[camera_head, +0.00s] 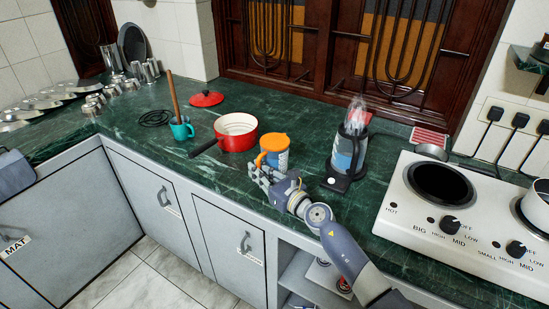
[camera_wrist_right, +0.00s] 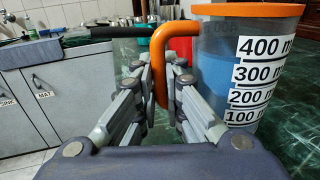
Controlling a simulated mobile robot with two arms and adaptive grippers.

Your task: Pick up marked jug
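The marked jug (camera_head: 277,158) is a clear container with an orange lid and orange handle, upright on the green counter. In the right wrist view the jug (camera_wrist_right: 247,75) stands at the right, with scale labels from 100 to 400 and something blue in or behind it. My right gripper (camera_head: 264,173) is at the jug's front left. In the wrist view the fingers of this gripper (camera_wrist_right: 164,80) lie on either side of the handle; I cannot tell whether both press on it. A grey-blue part, likely my left gripper (camera_head: 14,172), shows at the far left edge, its fingers not visible.
A white stove (camera_head: 465,215) fills the right. Metalware (camera_head: 125,82) lies at the far left.

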